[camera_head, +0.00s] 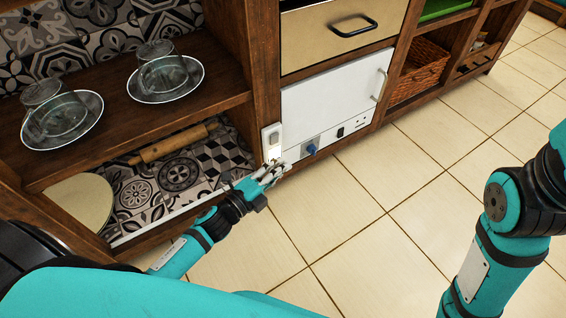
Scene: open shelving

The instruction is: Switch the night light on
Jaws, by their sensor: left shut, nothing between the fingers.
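The night light (271,136) is a small white unit on the dark wooden post, left of the white appliance. A bright warm patch shows on its lower part, close to my fingers. My left gripper (274,170) is shut and empty, its fingertips at or just below the night light's lower end. I cannot tell whether they touch it. The fingers partly hide the area under the light. My right arm shows at the right edge, but its gripper is out of view.
Glass cups on saucers (165,82) stand on the left shelf. A rolling pin (174,144) and round board (82,203) lie below. A wicker basket (418,72) is to the right. The tiled floor (400,190) is clear.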

